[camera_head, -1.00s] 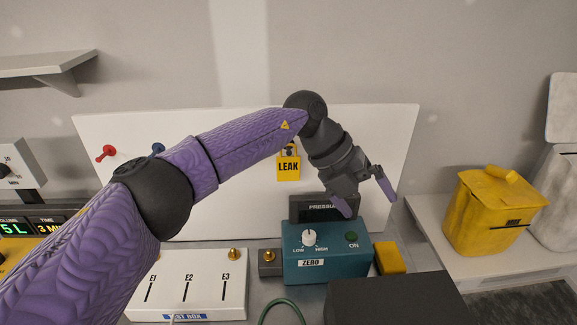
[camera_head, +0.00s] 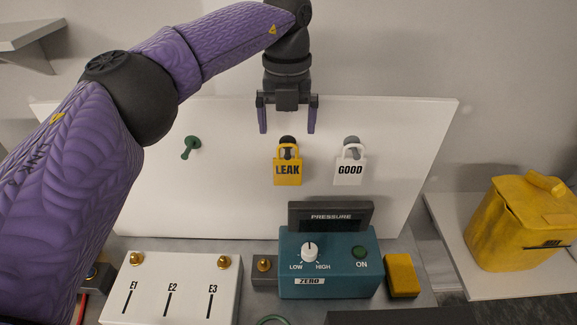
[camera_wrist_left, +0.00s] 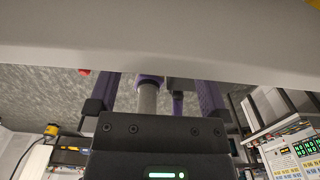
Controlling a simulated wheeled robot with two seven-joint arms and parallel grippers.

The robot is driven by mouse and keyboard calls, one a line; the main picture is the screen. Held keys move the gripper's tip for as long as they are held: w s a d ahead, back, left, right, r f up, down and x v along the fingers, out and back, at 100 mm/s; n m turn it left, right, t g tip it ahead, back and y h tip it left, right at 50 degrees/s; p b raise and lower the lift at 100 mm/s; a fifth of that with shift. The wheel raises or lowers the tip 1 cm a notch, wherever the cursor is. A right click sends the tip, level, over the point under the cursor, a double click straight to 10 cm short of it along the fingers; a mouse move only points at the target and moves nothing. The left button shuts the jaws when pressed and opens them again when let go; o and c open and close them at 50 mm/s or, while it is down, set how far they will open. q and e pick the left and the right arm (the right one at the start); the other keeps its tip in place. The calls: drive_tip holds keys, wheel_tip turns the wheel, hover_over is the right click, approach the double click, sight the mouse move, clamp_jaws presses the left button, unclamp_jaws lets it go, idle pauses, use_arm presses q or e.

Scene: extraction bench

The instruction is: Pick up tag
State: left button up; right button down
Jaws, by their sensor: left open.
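Two tags hang on pegs on the white board (camera_head: 235,160). The yellow LEAK tag (camera_head: 287,177) hangs on a dark peg, and the white GOOD tag (camera_head: 348,176) hangs on a grey peg to its right. My left gripper (camera_head: 286,130) points down with its fingers open and empty, just above the LEAK tag and its peg. The left wrist view shows the purple fingers (camera_wrist_left: 165,98) and a pale surface close above them; neither tag can be made out there. My right gripper does not show.
A green peg (camera_head: 190,147) sticks out of the board at left. Below stand the teal pressure box (camera_head: 335,282), a white test box (camera_head: 150,290) with brass posts and a yellow block (camera_head: 402,275). A yellow bin (camera_head: 520,225) stands at right.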

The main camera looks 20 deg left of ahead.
sight(287, 143)
use_arm(q)
drive_tip(key=f, duration=0.4)
drive_tip(key=shift+w+a+f, duration=0.1)
drive_tip(key=shift+w+f, duration=0.1)
drive_tip(key=shift+f, duration=0.15)
clamp_jaws()
